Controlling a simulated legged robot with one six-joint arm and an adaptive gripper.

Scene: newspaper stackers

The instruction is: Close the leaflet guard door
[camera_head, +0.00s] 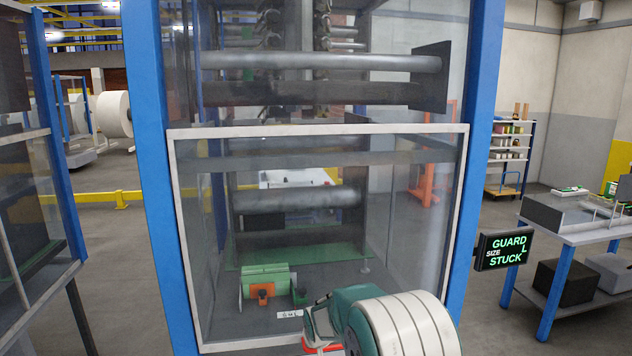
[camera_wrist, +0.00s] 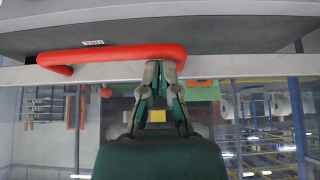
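The leaflet guard door (camera_head: 320,130) is a clear panel in a pale frame, between two blue posts in the head view. I cannot tell whether it sits flush with the posts. Its red handle (camera_wrist: 110,56) runs along the pale frame edge in the wrist view; a small red part shows at the bottom of the head view (camera_head: 322,348). My gripper (camera_wrist: 161,68) has its fingertips drawn close together, overlapping the handle's right part. No object shows between them, and contact is unclear. In the head view my gripper (camera_head: 318,318) is at the door's lower edge, partly hidden by my arm.
A black sign (camera_head: 503,250) right of the door shows green letters including GUARD and STUCK. A blue-legged table (camera_head: 575,232) with boxes stands at the right. Rollers (camera_head: 315,62) and a green part (camera_head: 268,282) are behind the clear panel. Another machine stands at the left.

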